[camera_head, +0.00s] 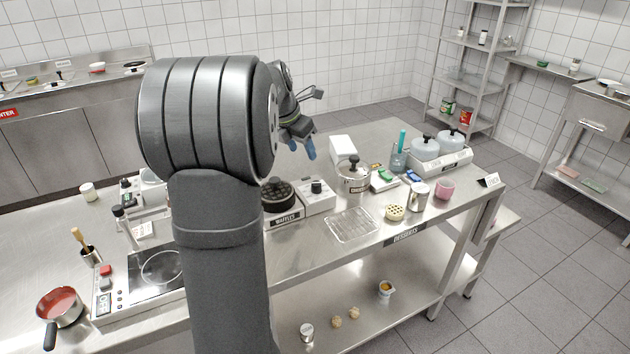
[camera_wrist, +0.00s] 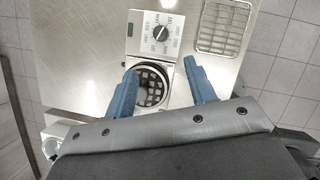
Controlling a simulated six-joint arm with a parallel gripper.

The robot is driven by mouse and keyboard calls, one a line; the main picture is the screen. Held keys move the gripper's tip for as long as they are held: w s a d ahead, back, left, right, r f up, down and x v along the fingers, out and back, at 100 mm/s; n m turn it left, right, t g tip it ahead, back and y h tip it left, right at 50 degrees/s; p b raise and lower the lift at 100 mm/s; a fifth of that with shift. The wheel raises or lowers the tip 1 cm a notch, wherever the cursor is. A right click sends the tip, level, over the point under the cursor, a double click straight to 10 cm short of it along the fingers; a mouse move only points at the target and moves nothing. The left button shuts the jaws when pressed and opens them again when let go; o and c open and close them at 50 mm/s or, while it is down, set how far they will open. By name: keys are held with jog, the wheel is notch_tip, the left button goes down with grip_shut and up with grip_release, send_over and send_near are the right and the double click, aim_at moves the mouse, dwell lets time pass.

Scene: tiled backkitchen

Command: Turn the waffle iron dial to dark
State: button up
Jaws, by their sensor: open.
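The waffle iron (camera_head: 284,212) stands on the steel table, partly hidden behind my arm in the head view, with a dark round plate and a white control box (camera_head: 316,197) at its right. The black dial (camera_head: 316,186) sits on top of the box. In the wrist view the dial (camera_wrist: 160,33) shows on the white panel with printed words around it, too small to read surely. My gripper (camera_wrist: 163,76) is open, its blue fingers apart over the round waffle plate (camera_wrist: 150,88), short of the dial and empty. In the head view my gripper (camera_head: 302,148) hangs above the table behind the waffle iron.
A wire rack (camera_head: 352,225) lies beside the control box, also in the wrist view (camera_wrist: 222,30). A glass jar (camera_head: 353,180) and a white box (camera_head: 342,150) stand to its right and behind. A pink cup (camera_head: 444,190) and metal jug (camera_head: 418,196) stand farther right.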

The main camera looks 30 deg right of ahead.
aim_at(316, 183)
jog(key=x, duration=1.4)
jog(key=shift+f, duration=0.3)
jog(key=c, duration=1)
